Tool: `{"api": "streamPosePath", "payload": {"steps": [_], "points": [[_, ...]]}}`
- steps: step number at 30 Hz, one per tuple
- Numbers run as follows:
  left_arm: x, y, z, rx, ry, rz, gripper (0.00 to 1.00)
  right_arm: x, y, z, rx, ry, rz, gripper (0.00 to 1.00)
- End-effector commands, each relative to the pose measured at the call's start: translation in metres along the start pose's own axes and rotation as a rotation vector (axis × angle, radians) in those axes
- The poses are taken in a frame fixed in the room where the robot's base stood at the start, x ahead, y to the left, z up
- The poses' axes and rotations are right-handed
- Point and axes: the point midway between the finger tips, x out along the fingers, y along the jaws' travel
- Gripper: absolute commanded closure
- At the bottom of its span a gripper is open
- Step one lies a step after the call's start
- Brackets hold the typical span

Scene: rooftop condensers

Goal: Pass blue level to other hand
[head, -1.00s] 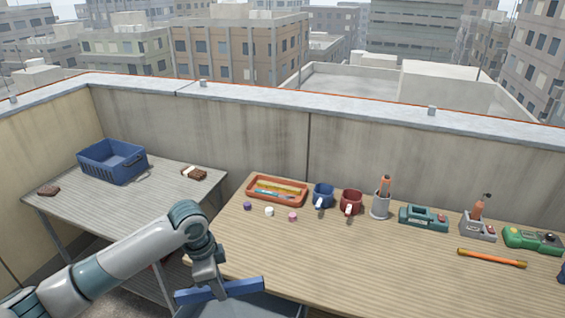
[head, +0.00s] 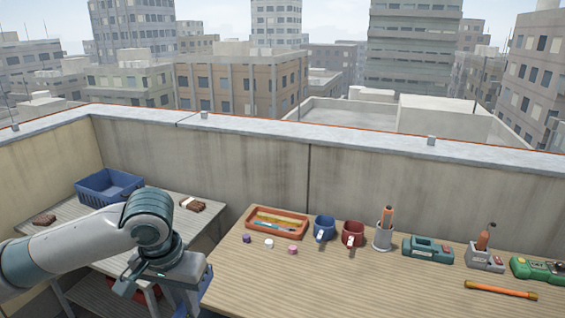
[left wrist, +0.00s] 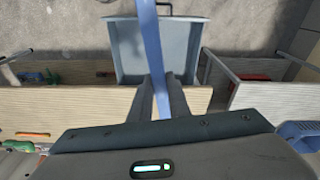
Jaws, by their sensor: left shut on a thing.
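The blue level (left wrist: 152,40) is a long, narrow blue bar in the left wrist view. It runs up and away between the two dark fingers of my left gripper (left wrist: 160,85), which is shut on it. In the head view my left gripper (head: 188,290) is low, left of the wooden workbench's near left corner. There the wrist hides most of the level, and only a bluish edge shows beside the gripper. My right gripper is in neither view.
A blue crate (head: 95,190) stands on the left table.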

Motion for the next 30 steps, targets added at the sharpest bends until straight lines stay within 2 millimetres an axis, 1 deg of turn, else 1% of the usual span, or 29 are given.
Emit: {"api": "streamPosePath", "payload": {"steps": [3,9,25,30], "points": [[-0.009,-0.004,0.008,-0.093,0.009,-0.017,1.0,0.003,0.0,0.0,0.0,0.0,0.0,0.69],[-0.017,-0.007,0.015,-0.178,0.013,-0.031,1.0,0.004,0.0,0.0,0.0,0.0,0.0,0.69],[-0.018,-0.007,0.015,-0.189,0.014,-0.032,1.0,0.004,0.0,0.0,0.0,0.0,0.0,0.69],[-0.017,-0.004,0.014,-0.186,0.013,-0.031,1.0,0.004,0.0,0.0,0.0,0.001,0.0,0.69]]}}
